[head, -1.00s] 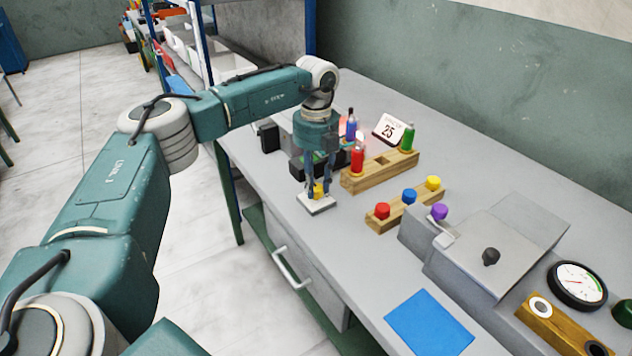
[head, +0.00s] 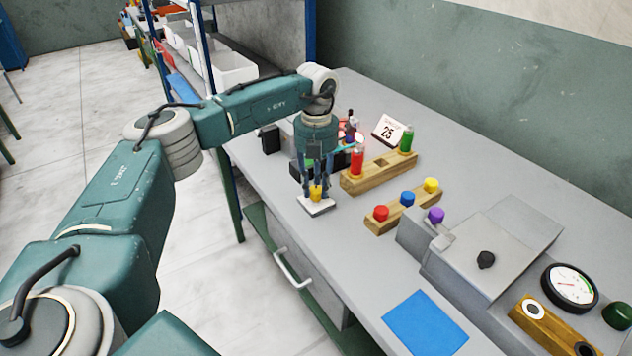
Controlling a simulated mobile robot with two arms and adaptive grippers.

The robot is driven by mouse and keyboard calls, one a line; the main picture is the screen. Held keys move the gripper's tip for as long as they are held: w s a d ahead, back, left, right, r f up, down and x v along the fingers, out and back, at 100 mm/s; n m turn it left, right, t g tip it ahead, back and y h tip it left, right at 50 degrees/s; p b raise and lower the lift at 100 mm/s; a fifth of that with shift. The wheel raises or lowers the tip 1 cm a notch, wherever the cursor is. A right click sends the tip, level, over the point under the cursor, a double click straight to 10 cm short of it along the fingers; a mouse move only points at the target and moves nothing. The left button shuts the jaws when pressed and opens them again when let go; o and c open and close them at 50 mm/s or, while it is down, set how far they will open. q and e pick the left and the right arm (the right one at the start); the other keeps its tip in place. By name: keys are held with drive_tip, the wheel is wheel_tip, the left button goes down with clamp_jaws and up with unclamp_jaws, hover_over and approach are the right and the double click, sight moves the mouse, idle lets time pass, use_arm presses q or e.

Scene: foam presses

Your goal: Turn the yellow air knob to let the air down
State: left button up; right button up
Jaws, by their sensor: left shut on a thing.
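The yellow air knob (head: 315,193) stands on a small white base (head: 317,207) near the table's front edge, left of the wooden blocks. My left gripper (head: 314,188) points straight down over it, with its fingers around the knob and shut on it. The fingers hide part of the knob, and I cannot read any mark on it. My right gripper is not in view.
A wooden rack (head: 378,175) with red and green bottles stands close right of my left gripper. A block with coloured knobs (head: 403,211), a grey press (head: 490,245) and a gauge (head: 570,286) lie further right. A blue mat (head: 425,322) lies in front.

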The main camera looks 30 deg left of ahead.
sight(317, 188)
use_arm(q)
drive_tip(key=m, duration=0.2)
drive_tip(key=m+p, duration=0.1)
drive_tip(key=m, duration=0.2)
drive_tip(key=shift+w+r, duration=0.15)
drive_tip(key=shift+r, duration=0.05)
drive_tip(key=m, duration=0.5)
drive_tip(key=shift+d+m, duration=0.1)
drive_tip(key=shift+m, duration=0.2)
drive_tip(key=o, duration=1.2)
drive_tip(key=shift+c, duration=0.2)
drive_tip(key=shift+f, duration=0.1)
wheel_tip(317, 188, up, 12)
drive_tip(key=shift+f, duration=0.1)
